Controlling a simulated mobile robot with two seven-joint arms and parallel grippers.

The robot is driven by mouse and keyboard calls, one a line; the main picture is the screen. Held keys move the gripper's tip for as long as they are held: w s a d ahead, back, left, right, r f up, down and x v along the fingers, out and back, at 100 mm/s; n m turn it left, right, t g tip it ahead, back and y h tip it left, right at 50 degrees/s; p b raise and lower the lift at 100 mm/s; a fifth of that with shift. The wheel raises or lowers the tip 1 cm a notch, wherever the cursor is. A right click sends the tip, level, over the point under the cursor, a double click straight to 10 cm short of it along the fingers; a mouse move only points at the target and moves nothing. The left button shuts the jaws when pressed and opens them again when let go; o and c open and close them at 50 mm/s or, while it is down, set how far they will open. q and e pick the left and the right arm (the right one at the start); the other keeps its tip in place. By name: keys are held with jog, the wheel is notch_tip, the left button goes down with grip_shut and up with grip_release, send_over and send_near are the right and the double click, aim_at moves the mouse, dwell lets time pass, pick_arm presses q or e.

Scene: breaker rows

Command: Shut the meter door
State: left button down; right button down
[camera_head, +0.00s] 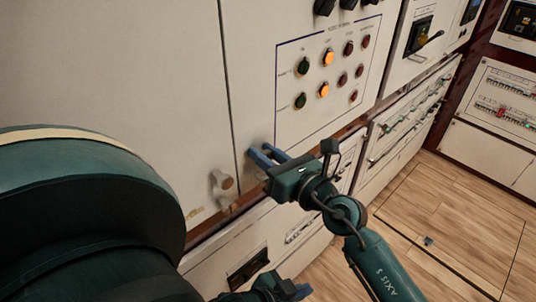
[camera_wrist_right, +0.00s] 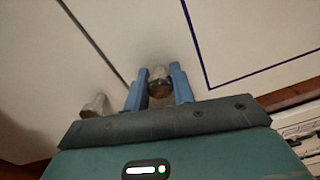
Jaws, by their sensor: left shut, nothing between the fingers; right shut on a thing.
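My right gripper (camera_head: 266,154) is at the pale cabinet front, just right of a vertical seam. Its blue fingers are shut on a round metal knob, which shows between them in the right wrist view (camera_wrist_right: 159,84). The knob sits on the panel (camera_head: 256,60) that carries the lamps. A second knob (camera_head: 224,183) stands left of the seam, on the large plain panel (camera_head: 120,70); it also shows in the right wrist view (camera_wrist_right: 96,106). I cannot tell which panel is the meter door. My left gripper (camera_head: 299,291) is low at the bottom edge, shut and empty, away from both knobs.
Several lamps and buttons (camera_head: 327,59) sit inside a blue outline on the panel. Lower drawers with breaker rows (camera_head: 405,118) run along to the right. Another cabinet (camera_head: 503,110) stands at the far right.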

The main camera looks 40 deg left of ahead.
jog(key=shift+s+a+r, duration=0.1)
jog(key=shift+a+r, duration=0.05)
jog(key=shift+r, duration=0.1)
jog(key=c, duration=1.3)
grip_release()
jog(key=shift+o, duration=0.7)
jog(key=shift+a, duration=0.1)
jog(key=shift+s+f, duration=0.1)
jog(key=d, duration=1.3)
jog(key=shift+s+d+f, duration=0.25)
jog(key=shift+s+d, duration=0.05)
jog(key=shift+s, duration=0.1)
